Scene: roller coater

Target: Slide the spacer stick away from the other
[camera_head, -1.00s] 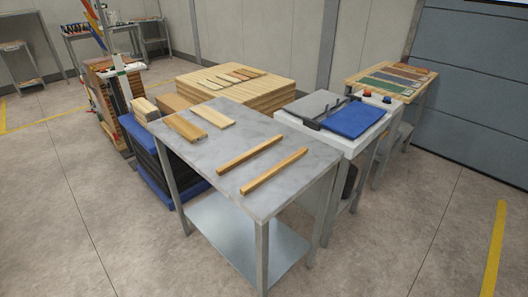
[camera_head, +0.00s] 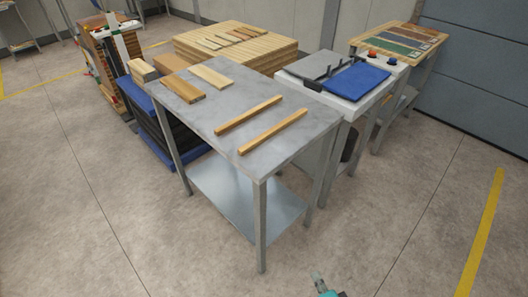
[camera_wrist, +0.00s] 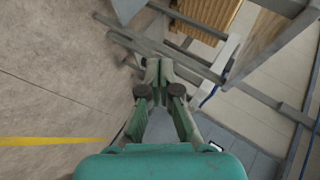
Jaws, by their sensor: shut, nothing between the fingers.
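Two thin wooden spacer sticks lie apart and roughly parallel on the grey metal table. The farther stick (camera_head: 248,115) is near the middle of the top, and the nearer stick (camera_head: 273,131) is closer to the front right edge. The table (camera_head: 205,120) has a lower shelf. My gripper shows at the bottom edge of the head view (camera_head: 319,280), in front of the table and well away from both sticks. In the wrist view its fingers (camera_wrist: 159,62) are closed together with nothing between them. No spacer stick can be made out in the wrist view.
Two short boards, one brown (camera_head: 183,89) and one pale (camera_head: 209,76), lie at the table's far left. A white stand with a blue pad (camera_head: 357,82) is close at the right. A board stack (camera_head: 240,57) stands behind. Floor in front is clear.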

